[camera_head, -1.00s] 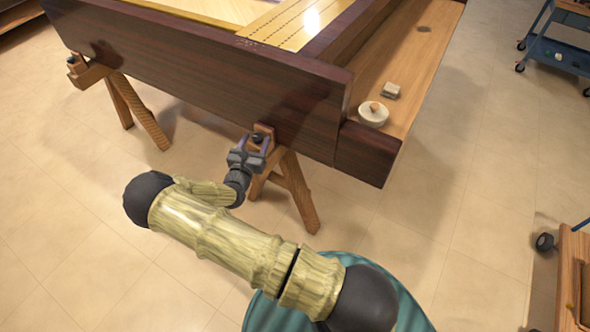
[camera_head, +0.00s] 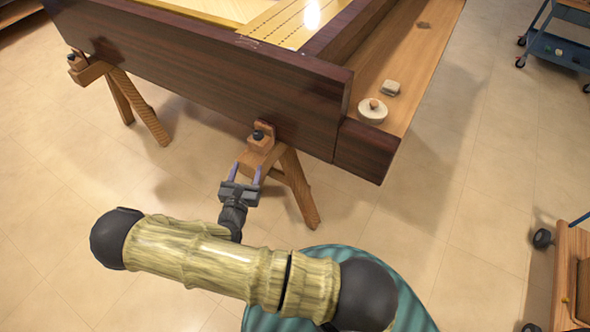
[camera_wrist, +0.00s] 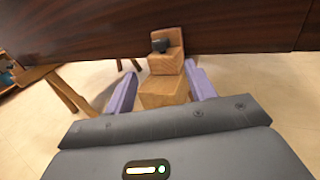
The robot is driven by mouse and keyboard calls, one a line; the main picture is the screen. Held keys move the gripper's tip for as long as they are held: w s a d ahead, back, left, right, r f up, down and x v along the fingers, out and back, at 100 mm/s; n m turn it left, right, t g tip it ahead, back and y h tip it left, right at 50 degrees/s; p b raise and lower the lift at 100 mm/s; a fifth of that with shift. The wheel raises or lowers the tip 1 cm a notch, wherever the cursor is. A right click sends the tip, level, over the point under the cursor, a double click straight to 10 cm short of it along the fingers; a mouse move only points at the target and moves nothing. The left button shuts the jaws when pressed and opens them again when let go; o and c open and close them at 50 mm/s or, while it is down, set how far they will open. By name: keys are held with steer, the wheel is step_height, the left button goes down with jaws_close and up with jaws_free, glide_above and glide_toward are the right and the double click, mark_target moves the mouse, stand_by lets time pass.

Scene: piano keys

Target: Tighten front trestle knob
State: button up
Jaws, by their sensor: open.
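The front trestle knob (camera_head: 258,135) is a small black knob on the wooden block at the top of the near trestle (camera_head: 292,180), against the dark piano case. It also shows in the wrist view (camera_wrist: 160,45), beyond the fingertips and above the wooden beam end. My gripper (camera_head: 246,173) is open and empty, with its purple fingers pointing at the trestle. It is apart from the knob, on the near side and lower in the picture. In the wrist view the fingers (camera_wrist: 161,82) stand on either side of the beam end (camera_wrist: 163,92); I cannot tell whether they touch it.
The dark piano case (camera_head: 200,80) rests above the trestles. A second trestle (camera_head: 125,95) with its own black knob (camera_head: 71,57) stands at the left. A round white item (camera_head: 372,112) and a small block (camera_head: 390,88) lie on the wooden ledge. The floor around is open.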

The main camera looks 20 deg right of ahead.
steer(key=v, duration=0.4)
steer(key=s+d+r+m+g+h+p, duration=0.3)
steer(key=s+d+r+m+g+p, duration=0.4)
steer(key=m+g, duration=0.8)
steer(key=shift+s+d+r+m, duration=0.3)
steer(key=shift+s+d+r, duration=1.55)
steer(key=shift+d+r, duration=1)
steer(key=shift+a+r, duration=0.35)
steer(key=shift+a, duration=0.05)
steer(key=s+a+r+m+t+y, duration=0.1)
steer(key=r+m+y, duration=0.5)
steer(key=m, duration=0.1)
steer(key=s+a+r+m+t+y, duration=0.1)
steer(key=s+r+m+y, duration=0.1)
steer(key=r+m+y, duration=0.4)
steer(key=shift+s+a+r+m, duration=0.15)
steer(key=shift+s+r+m, duration=0.1)
steer(key=shift+r+m, duration=0.45)
